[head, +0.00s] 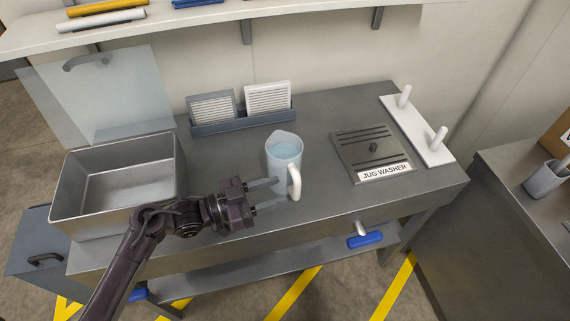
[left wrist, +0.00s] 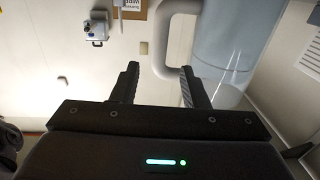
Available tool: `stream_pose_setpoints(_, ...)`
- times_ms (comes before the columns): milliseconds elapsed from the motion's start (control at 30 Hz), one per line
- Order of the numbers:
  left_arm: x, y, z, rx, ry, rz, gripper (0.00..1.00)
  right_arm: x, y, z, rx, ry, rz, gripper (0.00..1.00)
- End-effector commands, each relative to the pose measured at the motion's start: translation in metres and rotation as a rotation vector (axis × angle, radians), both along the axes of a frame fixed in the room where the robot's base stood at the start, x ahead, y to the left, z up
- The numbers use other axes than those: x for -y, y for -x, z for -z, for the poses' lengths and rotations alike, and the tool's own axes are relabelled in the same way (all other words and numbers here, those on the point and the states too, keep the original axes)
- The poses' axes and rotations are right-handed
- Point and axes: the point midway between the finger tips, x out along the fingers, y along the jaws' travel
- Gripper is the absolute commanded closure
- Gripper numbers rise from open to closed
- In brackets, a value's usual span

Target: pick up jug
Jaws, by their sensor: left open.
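The jug (head: 284,153) is a translucent pale-blue pitcher with a spout and a white handle (head: 294,182), standing upright on the steel counter. Pale-blue liquid shows inside. The handle faces the counter's front edge. My left gripper (head: 279,193) comes in from the left, low beside the handle. Its two fingers are apart, with nothing gripped. In the left wrist view the jug (left wrist: 228,42) is at upper right, and the handle (left wrist: 163,42) shows beyond and partly between the open fingertips (left wrist: 159,68). I cannot tell whether they touch it. My right gripper is out of view.
An open steel basin (head: 118,215) stands at the counter's left. A plate labelled JUG WASHER (head: 373,150) and a white two-peg board (head: 418,132) are to the right. Bare counter (head: 335,200) lies right of the jug.

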Motion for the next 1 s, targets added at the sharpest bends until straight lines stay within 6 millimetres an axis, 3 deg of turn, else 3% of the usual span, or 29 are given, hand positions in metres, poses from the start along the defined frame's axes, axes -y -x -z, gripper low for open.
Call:
stream_pose_setpoints(400, 0.052, -0.023, -0.002, 0.000, 0.002, 0.000, 0.59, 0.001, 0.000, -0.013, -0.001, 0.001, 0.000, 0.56)
stream_pose_setpoints(733, 0.059, -0.026, 0.000, 0.001, -0.002, 0.000, 0.59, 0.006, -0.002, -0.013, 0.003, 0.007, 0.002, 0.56)
stream_pose_setpoints(1000, 0.059, -0.026, 0.000, 0.002, -0.001, 0.000, 0.95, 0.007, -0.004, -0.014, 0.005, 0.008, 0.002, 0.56)
